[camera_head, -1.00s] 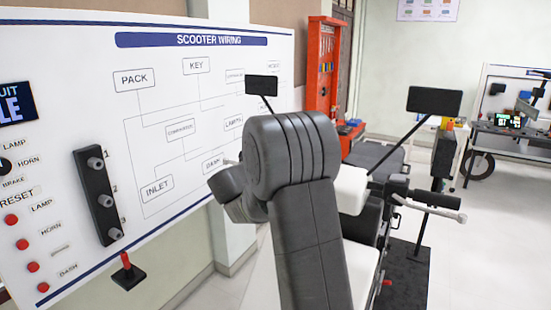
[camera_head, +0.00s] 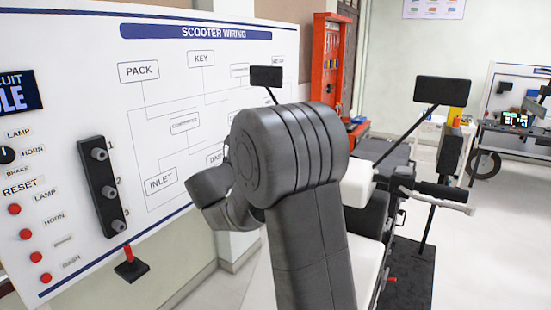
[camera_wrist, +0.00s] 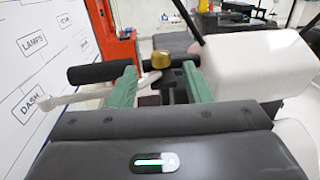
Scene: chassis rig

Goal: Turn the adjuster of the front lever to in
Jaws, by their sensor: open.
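In the wrist view my gripper (camera_wrist: 160,78) is open, with its two green fingers apart. A round brass-coloured knob (camera_wrist: 161,60), which looks like the adjuster, shows between and just beyond the fingertips. A pale lever (camera_wrist: 80,97) runs from the left, passing behind the left finger towards the knob. A black handlebar grip (camera_wrist: 95,73) lies behind the lever. I cannot tell whether a finger touches the lever or which setting the knob is at. In the head view my arm hides the gripper and this end of the handlebar.
A white scooter body part (camera_wrist: 262,63) stands close to the right finger. The wiring board (camera_head: 75,90) is on the left. The other handlebar grip (camera_head: 440,191) and a mirror (camera_head: 442,90) stick out to the right. A red tool rack (camera_head: 328,70) stands behind.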

